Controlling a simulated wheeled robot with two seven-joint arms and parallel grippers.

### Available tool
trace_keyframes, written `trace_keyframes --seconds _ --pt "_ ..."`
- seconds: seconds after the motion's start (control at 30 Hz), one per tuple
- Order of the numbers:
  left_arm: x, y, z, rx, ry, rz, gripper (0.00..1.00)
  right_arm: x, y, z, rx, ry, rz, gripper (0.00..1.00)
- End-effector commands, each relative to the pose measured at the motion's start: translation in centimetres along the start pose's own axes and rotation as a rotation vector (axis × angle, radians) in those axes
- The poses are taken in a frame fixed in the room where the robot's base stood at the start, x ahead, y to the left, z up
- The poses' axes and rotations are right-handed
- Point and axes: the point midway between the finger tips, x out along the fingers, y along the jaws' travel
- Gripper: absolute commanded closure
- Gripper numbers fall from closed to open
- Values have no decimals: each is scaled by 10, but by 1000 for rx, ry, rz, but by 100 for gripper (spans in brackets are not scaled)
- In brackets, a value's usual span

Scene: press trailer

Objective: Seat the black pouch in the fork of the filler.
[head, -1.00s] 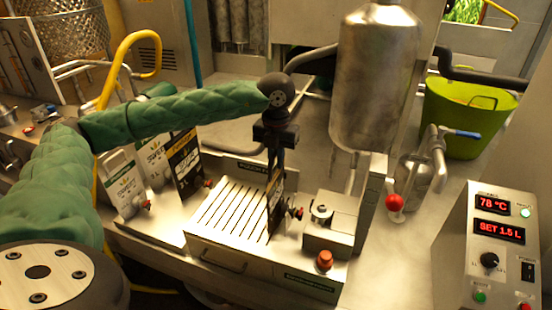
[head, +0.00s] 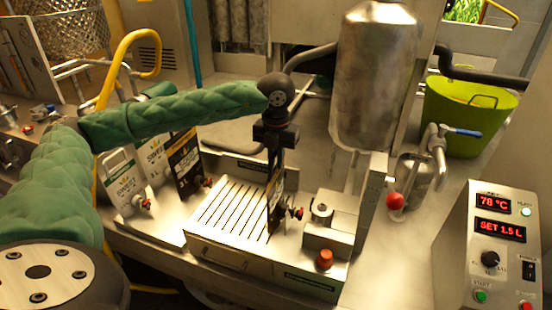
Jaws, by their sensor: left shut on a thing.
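My left gripper (head: 275,160) points down over the filler and is shut on a black pouch (head: 274,205). The pouch hangs upright and nearly edge-on, with a red-capped spout (head: 296,213) facing right. It is over the right part of the slotted tray of the filler (head: 238,256), beside the steel filling block (head: 327,238). The fork is hard to make out; I cannot tell whether the spout is in it or only close to it. My right gripper is not in view.
Another black pouch (head: 186,163) and white pouches (head: 124,182) stand left of the filler. A red knob (head: 325,259) sits on its front right. A steel tank (head: 374,80), a red ball handle (head: 395,201), a green tub (head: 466,115) and a control box (head: 492,250) stand right.

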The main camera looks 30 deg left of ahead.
Motion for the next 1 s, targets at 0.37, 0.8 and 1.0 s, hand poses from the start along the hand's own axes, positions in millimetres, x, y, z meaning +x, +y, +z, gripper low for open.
trace_keyframes --seconds 0.37,0.8,1.0 --pt "7 0 0 0 0 0 100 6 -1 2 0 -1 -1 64" --pt "11 0 0 0 0 0 100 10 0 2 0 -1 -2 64" --pt "11 0 0 0 0 0 70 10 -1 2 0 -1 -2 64"
